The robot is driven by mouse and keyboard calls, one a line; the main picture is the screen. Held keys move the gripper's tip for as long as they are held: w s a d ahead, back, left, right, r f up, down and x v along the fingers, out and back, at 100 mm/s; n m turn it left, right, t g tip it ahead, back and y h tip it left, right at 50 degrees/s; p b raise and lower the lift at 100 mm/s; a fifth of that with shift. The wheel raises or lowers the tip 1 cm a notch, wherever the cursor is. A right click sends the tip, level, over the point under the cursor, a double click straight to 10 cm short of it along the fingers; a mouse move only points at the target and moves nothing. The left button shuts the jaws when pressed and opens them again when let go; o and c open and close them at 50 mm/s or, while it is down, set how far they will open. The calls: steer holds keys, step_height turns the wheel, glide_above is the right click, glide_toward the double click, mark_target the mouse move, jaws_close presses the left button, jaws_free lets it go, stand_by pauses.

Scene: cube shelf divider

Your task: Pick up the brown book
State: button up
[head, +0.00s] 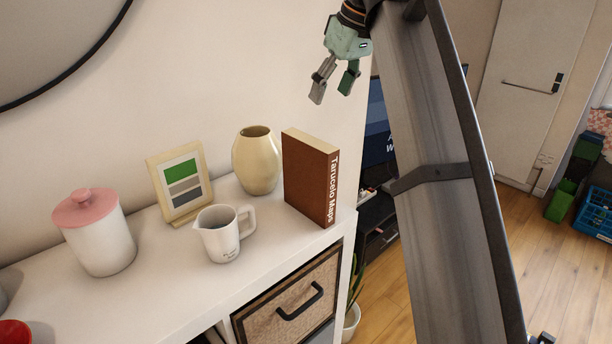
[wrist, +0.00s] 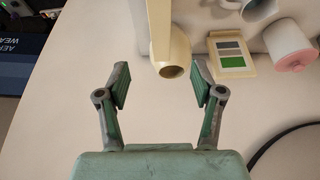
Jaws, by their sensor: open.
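The brown book (head: 308,180) stands upright on the white shelf top near its right end, with its spine lettering facing front right. Its pale top edge (wrist: 158,18) shows at the top of the wrist view. My gripper (head: 332,93) is open and empty, above the book and apart from it, near the wall. In the wrist view the two fingers (wrist: 161,85) are spread with nothing between them, and the book lies beyond their tips.
A cream vase (head: 256,162) stands just left of the book. A white jug (head: 224,235), a picture frame (head: 181,182) and a pink-lidded canister (head: 95,232) are further left. The shelf top (head: 160,290) ends just right of the book. The wall is behind.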

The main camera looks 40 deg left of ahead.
mark_target(306, 151)
steer(key=p+x, duration=0.3)
steer(key=x, duration=0.8)
steer(key=shift+a+f+p, duration=0.3)
steer(key=shift+p, duration=0.1)
steer(key=shift+a+p+x, duration=0.2)
steer(key=shift+p+x, duration=1.2)
steer(key=shift+x, duration=1)
steer(key=shift+w+a+f, duration=0.1)
steer(key=shift+f, duration=0.05)
steer(key=shift+f, duration=0.25)
jaws_close()
